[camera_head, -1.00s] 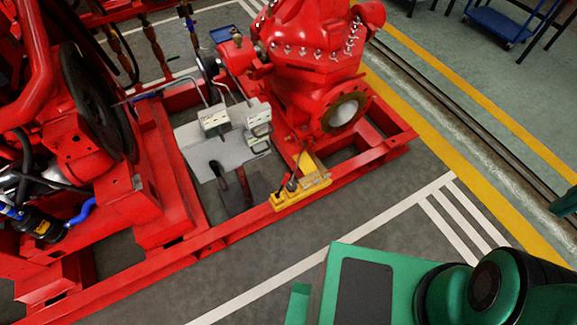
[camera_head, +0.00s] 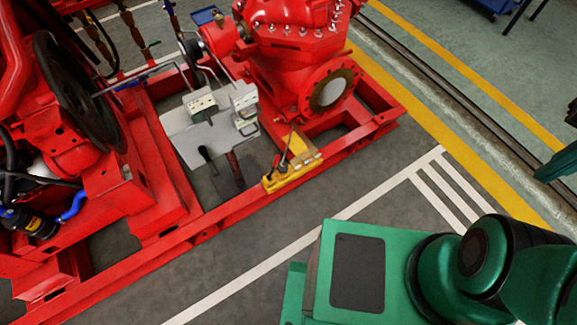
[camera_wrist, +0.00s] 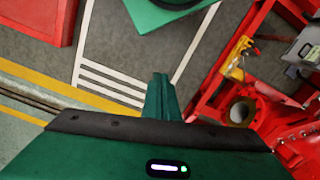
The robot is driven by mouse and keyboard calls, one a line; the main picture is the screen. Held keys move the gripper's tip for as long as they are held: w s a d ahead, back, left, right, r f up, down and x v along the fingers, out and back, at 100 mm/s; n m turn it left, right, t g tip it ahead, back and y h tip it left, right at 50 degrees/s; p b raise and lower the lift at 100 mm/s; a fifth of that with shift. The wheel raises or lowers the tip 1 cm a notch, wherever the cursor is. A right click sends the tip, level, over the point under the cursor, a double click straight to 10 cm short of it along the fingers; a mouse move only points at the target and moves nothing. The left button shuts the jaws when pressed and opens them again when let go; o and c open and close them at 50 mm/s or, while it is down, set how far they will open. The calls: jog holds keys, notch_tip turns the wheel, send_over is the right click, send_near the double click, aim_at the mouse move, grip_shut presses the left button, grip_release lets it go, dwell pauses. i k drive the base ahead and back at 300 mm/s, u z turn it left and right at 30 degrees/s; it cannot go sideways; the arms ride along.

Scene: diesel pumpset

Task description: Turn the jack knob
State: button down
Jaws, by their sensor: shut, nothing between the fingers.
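The yellow jack (camera_head: 292,173) sits on the near rail of the red frame, below the red pump. A thin dark lever or rod rises from it; its knob is too small to make out clearly. The jack also shows in the wrist view (camera_wrist: 237,52), right of the centre and beyond the fingers. My gripper (camera_wrist: 161,78) is green, its fingertips together and empty. It points over the floor, well apart from the jack.
The red pump (camera_head: 290,50) with a round flange stands behind the jack. A grey plate (camera_head: 205,135) with small boxes and tools lies left of it. A large black wheel (camera_head: 75,90) is farther left. The floor in front of the red frame (camera_head: 200,230) is clear.

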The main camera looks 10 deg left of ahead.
aim_at(283, 168)
jog(key=z, duration=1.7)
jog(key=k, duration=1.15)
jog(key=u, duration=1.9)
jog(key=i, duration=0.85)
jog(key=u, duration=0.05)
